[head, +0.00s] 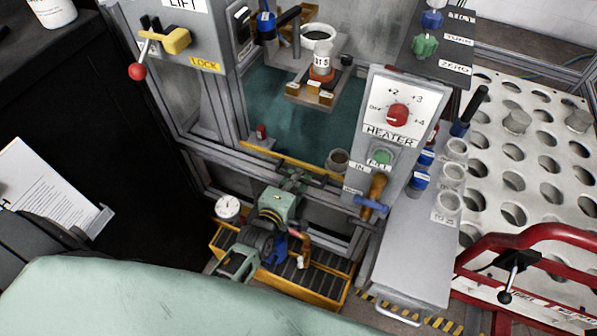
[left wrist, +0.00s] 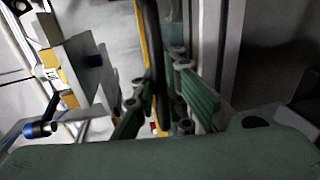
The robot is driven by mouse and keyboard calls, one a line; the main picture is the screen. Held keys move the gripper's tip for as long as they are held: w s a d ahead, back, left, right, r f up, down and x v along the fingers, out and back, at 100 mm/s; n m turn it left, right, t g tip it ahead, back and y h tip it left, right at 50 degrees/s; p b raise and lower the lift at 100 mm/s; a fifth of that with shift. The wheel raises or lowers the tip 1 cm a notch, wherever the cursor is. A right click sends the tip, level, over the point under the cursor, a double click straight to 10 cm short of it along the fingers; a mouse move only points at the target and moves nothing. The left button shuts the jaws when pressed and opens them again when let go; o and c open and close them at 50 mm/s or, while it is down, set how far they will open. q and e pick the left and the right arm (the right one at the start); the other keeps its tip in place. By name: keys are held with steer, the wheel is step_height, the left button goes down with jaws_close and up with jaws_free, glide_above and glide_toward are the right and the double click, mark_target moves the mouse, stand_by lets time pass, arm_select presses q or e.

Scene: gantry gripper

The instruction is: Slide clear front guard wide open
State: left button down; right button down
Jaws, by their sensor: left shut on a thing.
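The clear front guard's yellow edge strip (head: 262,155) runs across the front of the machine frame, below the teal interior. The clear panel itself is hard to make out. A dark handle bar (head: 318,177) runs along the strip. My left gripper (head: 294,176) is at this bar, its fingers shut around it. In the left wrist view the black bar (left wrist: 150,40) passes between the green fingers (left wrist: 158,105), next to the yellow strip (left wrist: 141,40). The fingers hide part of the bar. My right gripper is not in view.
A heater panel (head: 397,115) with a red knob stands right of the opening. A wooden-handled lever (head: 375,190) sticks out just right of the guard. A yellow-edged tray (head: 325,280) and a round gauge (head: 228,207) lie below. A lift/lock box (head: 190,40) is at upper left.

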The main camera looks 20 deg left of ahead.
arm_select(q)
steer(key=c, duration=2.1)
jaws_free()
steer(key=shift+s+f, duration=0.2)
steer(key=shift+o, duration=1.4)
steer(key=shift+r, duration=0.1)
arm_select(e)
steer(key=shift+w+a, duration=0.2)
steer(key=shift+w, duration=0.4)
arm_select(q)
steer(key=v, duration=1.2)
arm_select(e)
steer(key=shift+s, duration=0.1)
arm_select(q)
steer(key=shift+d, duration=0.1)
